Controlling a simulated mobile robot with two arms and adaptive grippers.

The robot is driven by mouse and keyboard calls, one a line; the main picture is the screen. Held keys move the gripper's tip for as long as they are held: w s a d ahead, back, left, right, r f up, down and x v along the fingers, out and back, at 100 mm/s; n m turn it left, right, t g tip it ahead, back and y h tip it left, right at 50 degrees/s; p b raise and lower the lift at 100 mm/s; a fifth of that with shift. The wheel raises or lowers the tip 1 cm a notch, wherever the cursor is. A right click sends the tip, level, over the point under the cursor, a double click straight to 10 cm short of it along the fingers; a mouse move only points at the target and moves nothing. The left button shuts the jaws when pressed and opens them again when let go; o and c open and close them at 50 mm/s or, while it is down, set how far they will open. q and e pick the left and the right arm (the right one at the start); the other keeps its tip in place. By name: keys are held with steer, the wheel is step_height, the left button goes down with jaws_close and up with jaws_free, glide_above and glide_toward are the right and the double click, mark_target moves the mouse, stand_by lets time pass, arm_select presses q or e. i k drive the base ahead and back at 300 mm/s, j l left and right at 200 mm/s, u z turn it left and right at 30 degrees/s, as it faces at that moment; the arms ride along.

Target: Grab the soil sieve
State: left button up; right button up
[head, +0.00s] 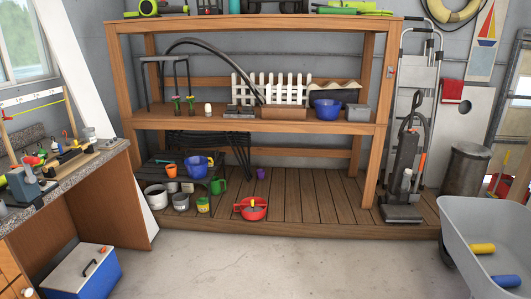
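I cannot surely pick out the soil sieve at this size. A red shallow round thing (253,213) with a yellow part in its middle and a stub at its left sits on the front of the low wooden deck. A blue round bowl-like thing (327,110) stands on the middle shelf at the right. A second blue vessel (196,168) stands among pots on a dark stand at the left of the deck. Neither of my grippers is in view.
A wooden shelf unit (240,122) stands ahead, with bare concrete floor (270,265) before it. A workbench (60,185) and a blue cooler (82,274) are at left. An upright vacuum (405,170) and a grey wheelbarrow (490,225) are at right.

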mark_target(250, 209)
steer(key=i, duration=2.1)
